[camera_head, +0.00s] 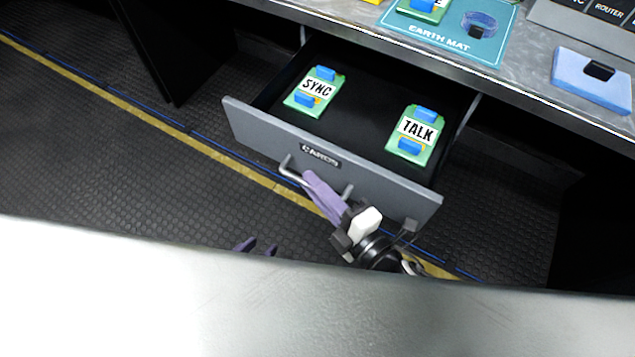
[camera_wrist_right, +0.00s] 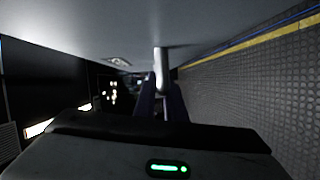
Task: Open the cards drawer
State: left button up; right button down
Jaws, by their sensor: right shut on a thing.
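The grey cards drawer (camera_head: 260,127), labelled CARDS, is pulled out from under the counter, and its inside shows. Two green cards lie in it, the SYNC card (camera_head: 315,88) at the left and the TALK card (camera_head: 417,134) at the right. My right gripper (camera_head: 312,180) is shut on the bar handle (camera_head: 290,171) on the drawer front. The handle also shows between the fingers in the right wrist view (camera_wrist_right: 161,62). My left gripper (camera_head: 256,246) shows only as dark fingertips low in the head view, away from the drawer; the rest is hidden.
The counter (camera_head: 350,28) above the drawer holds a teal earth mat (camera_head: 487,47) with a blue wrist band (camera_head: 480,22), another green card (camera_head: 424,8) and a light blue pad (camera_head: 590,82). The dark floor (camera_head: 130,165) with a yellow stripe is clear at the left.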

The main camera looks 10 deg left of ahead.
jog(key=c, duration=1.8)
grip_release()
jog(key=v, duration=1)
jog(key=shift+s+d, duration=0.15)
jog(key=shift+s, duration=0.05)
jog(key=shift+f, duration=0.1)
